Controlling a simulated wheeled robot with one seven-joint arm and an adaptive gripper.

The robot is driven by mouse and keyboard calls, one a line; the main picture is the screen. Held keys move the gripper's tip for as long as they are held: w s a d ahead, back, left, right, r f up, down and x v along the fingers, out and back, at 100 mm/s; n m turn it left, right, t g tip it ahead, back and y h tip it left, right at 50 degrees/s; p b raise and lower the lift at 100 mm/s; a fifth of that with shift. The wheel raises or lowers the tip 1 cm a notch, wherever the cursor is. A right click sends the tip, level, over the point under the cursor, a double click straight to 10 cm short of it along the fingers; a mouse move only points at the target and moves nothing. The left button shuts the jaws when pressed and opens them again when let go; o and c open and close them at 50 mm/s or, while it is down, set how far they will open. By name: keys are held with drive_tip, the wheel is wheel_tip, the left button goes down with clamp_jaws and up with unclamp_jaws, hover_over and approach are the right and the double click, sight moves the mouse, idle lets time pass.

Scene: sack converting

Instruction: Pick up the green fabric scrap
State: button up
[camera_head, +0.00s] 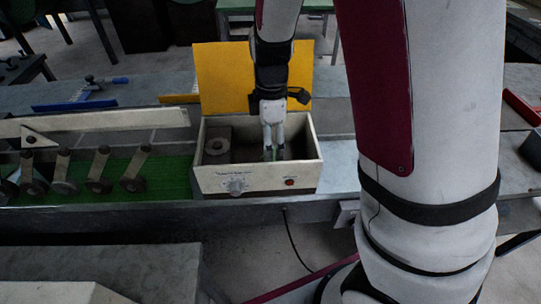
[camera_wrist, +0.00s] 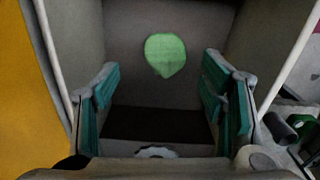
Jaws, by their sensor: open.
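The green fabric scrap (camera_wrist: 166,56) is a small, light green, rounded piece with a pointed lower end. In the wrist view it lies flat against the grey inside surface of the cream box (camera_head: 252,180). My gripper (camera_head: 274,154) points down into this box, in its right half. In the wrist view my gripper (camera_wrist: 161,66) is open, with one teal-padded finger on each side of the scrap and nothing between them. The scrap appears beyond the fingers; whether they touch the same surface I cannot tell. In the head view the scrap is not clearly visible.
The box has a raised yellow lid (camera_head: 224,78) behind it and a knob and red button in front. A round-holed block (camera_head: 217,146) sits in its left part. A green belt (camera_head: 110,177) with several rollers lies left. The box walls stand close around my gripper.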

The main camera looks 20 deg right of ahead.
drive_tip(key=f, duration=0.4)
drive_tip(key=shift+s+f+p, duration=0.15)
drive_tip(key=shift+s+p, duration=0.15)
drive_tip(key=shift+s, duration=0.1)
drive_tip(key=shift+f, duration=0.4)
drive_tip(key=shift+a, duration=0.1)
drive_tip(key=c, duration=0.9)
